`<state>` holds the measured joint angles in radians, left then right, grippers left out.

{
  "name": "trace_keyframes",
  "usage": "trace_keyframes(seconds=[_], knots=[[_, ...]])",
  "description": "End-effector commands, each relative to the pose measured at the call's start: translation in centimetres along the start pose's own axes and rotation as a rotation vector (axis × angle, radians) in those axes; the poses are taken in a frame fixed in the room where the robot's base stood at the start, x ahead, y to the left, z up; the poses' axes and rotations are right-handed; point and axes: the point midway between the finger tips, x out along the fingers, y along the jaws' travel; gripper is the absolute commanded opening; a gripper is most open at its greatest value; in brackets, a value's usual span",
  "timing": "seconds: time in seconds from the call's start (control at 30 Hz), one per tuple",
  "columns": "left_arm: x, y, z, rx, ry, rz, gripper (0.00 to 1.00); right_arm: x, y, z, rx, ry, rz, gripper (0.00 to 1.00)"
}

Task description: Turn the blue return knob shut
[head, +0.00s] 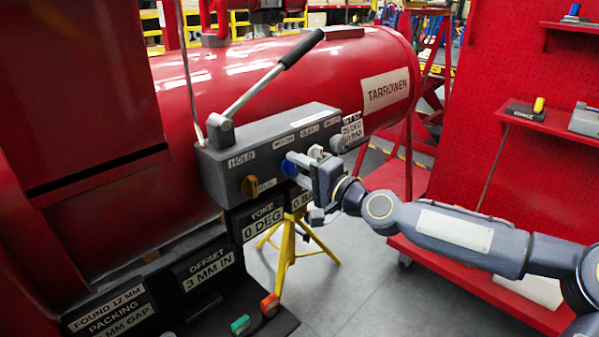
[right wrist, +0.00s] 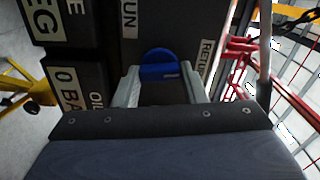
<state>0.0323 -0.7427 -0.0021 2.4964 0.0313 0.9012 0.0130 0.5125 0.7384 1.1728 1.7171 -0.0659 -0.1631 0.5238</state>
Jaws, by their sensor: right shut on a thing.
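The blue return knob (right wrist: 160,66) is on the front of the dark grey valve box (head: 222,178), with a label reading RETU beside it in the right wrist view. In the head view the knob (head: 290,169) shows partly behind my right gripper (head: 297,166). In the right wrist view my right gripper (right wrist: 160,88) has one finger on each side of the knob and is shut on it. My left gripper is in neither view.
An orange knob (head: 250,186) is left of the blue one, and a grey knob (head: 337,143) is right. A long lever (head: 262,85) rises from the box top. A yellow stand (head: 288,240) is below. A red pegboard cart (head: 505,150) stands at right.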

Motion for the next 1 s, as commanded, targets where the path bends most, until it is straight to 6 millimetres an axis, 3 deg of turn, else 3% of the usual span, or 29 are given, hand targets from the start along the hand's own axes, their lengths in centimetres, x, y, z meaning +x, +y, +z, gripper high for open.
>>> trace_keyframes(seconds=[0.3, 0.8, 0.83, 1.0], knots=[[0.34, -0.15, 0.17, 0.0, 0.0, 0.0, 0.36, -0.01, 0.13, 0.0, 0.104, 0.0, 0.001, 0.15], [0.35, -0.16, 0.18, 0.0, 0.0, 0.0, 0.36, -0.01, 0.12, 0.0, 0.119, 0.0, 0.002, 0.15], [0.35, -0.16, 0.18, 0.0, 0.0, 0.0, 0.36, -0.01, 0.12, 0.0, 0.119, 0.0, 0.002, 0.42], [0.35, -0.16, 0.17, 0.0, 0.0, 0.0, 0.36, 0.0, 0.1, 0.0, 0.118, 0.0, 0.001, 0.6]])
